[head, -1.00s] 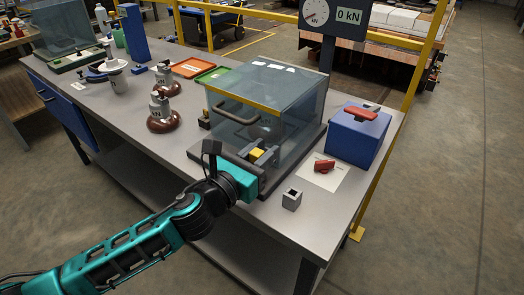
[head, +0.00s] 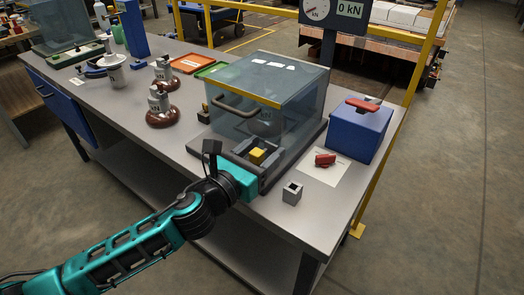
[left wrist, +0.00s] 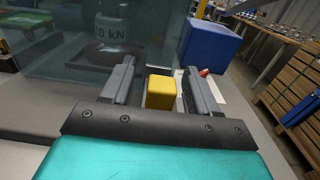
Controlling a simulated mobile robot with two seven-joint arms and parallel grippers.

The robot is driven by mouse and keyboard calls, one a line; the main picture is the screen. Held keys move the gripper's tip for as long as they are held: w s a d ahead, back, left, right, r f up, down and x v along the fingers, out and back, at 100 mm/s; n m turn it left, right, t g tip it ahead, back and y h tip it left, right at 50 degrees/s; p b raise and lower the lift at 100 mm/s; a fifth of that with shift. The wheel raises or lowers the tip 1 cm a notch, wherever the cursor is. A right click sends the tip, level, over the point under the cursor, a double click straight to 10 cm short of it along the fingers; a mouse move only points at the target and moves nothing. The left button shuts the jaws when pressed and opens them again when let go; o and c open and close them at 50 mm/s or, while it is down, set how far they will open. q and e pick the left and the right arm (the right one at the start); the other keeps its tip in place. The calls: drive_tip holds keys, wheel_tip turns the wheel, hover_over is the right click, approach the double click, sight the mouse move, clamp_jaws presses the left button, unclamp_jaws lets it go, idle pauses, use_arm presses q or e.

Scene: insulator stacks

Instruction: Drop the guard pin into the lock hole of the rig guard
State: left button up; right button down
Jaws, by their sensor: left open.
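The rig guard (head: 265,90) is a clear box with a yellow top edge and a dark handle, standing on a dark base on the bench. The guard pin shows as a yellow block (head: 257,155) at the guard's front edge. My left gripper (head: 258,151) is open around it, one finger on each side. In the left wrist view the yellow block (left wrist: 161,92) stands upright between the spread fingers (left wrist: 158,72), with gaps on both sides. The pin's lower part and the lock hole are hidden. My right gripper is not in view.
A small grey socket block (head: 292,193) stands near the bench's front edge. A red piece (head: 325,160) lies on a white sheet, beside a blue box (head: 358,132) with a red handle. Brown insulators (head: 160,108) stand left of the guard.

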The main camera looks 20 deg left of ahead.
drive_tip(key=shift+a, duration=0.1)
use_arm(q)
drive_tip(key=v, duration=0.2)
drive_tip(key=shift+s+a+f, duration=0.1)
drive_tip(key=shift+s, duration=0.2)
drive_tip(key=b+v, duration=0.1)
drive_tip(key=v, duration=0.9)
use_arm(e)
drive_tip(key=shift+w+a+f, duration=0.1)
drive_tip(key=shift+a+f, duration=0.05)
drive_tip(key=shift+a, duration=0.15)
use_arm(q)
drive_tip(key=shift+s, duration=0.1)
